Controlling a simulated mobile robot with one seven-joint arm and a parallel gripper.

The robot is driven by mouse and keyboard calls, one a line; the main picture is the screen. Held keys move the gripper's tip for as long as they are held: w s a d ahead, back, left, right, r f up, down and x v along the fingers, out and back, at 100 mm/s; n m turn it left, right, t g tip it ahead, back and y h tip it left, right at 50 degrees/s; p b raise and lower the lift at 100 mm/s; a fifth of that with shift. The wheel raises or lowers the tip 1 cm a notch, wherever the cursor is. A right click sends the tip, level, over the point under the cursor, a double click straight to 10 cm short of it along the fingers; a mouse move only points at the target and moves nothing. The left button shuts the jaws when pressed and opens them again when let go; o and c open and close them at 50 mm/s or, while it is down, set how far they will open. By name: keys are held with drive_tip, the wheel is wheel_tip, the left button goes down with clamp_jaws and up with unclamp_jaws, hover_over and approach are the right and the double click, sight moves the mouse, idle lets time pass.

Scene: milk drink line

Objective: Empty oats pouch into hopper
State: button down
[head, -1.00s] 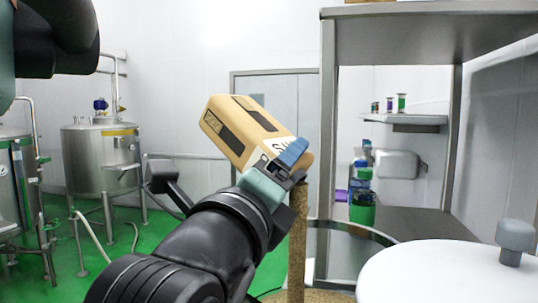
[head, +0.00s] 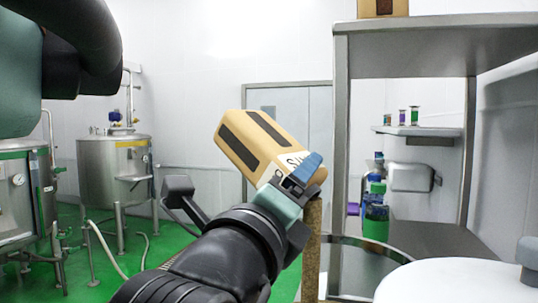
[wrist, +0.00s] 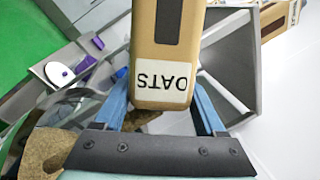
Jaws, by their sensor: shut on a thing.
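The oats pouch (head: 255,142) is a tan carton-like pack with dark panels and a white label. It is tilted, with its labelled end low on the right. My gripper (head: 298,175) is shut on it near that end. In the wrist view the pouch (wrist: 165,50) reads OATS upside down between my two blue fingers. A brown, grainy stream (head: 312,250) falls from the low end of the pouch. The hopper's round metal rim (head: 375,248) shows below right of it; the hopper's inside is mostly hidden in the head view.
A white round lid (head: 450,282) with a grey knob lies at lower right. A metal shelf frame (head: 342,150) stands behind. Another tan pack (head: 382,8) sits on its top. Steel tanks (head: 115,170) stand on the green floor at left.

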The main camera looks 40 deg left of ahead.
sight(296, 156)
idle(0.5)
